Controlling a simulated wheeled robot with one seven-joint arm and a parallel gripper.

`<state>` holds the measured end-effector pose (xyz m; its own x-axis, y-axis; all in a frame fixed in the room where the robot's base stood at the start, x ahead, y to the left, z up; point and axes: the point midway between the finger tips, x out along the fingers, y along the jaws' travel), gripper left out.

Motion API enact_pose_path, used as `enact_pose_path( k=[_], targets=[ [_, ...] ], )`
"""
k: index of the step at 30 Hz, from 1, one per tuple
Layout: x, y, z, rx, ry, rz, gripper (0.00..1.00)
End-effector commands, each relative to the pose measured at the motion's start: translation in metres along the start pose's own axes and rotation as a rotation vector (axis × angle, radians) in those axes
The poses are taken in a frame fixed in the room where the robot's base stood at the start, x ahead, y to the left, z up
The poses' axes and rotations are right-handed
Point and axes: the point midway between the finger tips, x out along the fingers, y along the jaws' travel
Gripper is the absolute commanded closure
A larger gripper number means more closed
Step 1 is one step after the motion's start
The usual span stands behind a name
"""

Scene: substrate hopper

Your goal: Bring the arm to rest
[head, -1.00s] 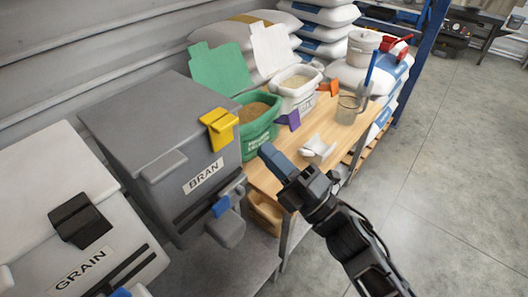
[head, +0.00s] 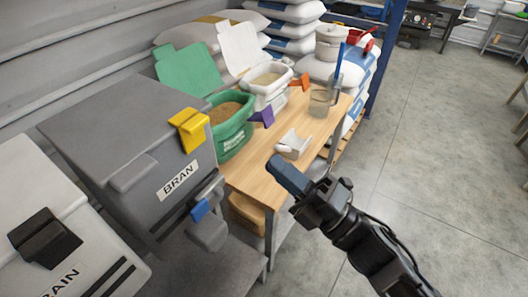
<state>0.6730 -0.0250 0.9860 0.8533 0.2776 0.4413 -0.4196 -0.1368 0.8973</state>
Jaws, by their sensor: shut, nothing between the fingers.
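My gripper (head: 290,176) is at the end of my dark arm, which reaches in from the lower right. Its blue-grey fingers are closed together and hold nothing. In the head view it appears over the front edge of the wooden table (head: 262,186), apart from the things on it. A white scoop (head: 293,145) lies on the table just beyond the fingertips.
A grey BRAN hopper (head: 122,125) with a yellow clip and a white GRAIN bin (head: 40,215) stand at left. A green tub (head: 233,138), a white tub (head: 266,85) and a clear jug (head: 321,100) stand on the table. Open floor (head: 440,130) lies at right.

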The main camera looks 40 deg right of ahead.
Motion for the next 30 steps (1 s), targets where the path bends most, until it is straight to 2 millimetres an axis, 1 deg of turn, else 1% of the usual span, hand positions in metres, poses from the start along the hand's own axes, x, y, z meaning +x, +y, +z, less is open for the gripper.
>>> enact_pose_path(
  k=[7, 11, 14, 18, 20, 24, 30],
  targets=[
    [-0.001, 0.0, 0.0, 0.002, -0.001, -0.001, 1.0],
    [-0.013, 0.001, -0.004, 0.059, -0.02, -0.021, 1.0],
    [-0.036, 0.003, -0.012, 0.177, -0.062, -0.059, 1.0],
    [-0.078, 0.011, -0.026, 0.418, -0.164, -0.128, 1.0],
    [-0.096, 0.015, -0.033, 0.526, -0.214, -0.157, 1.0],
    [-0.136, 0.026, -0.049, 0.779, -0.348, -0.217, 1.0],
    [-0.185, 0.046, -0.075, 1.128, -0.567, -0.283, 1.0]
  ],
)
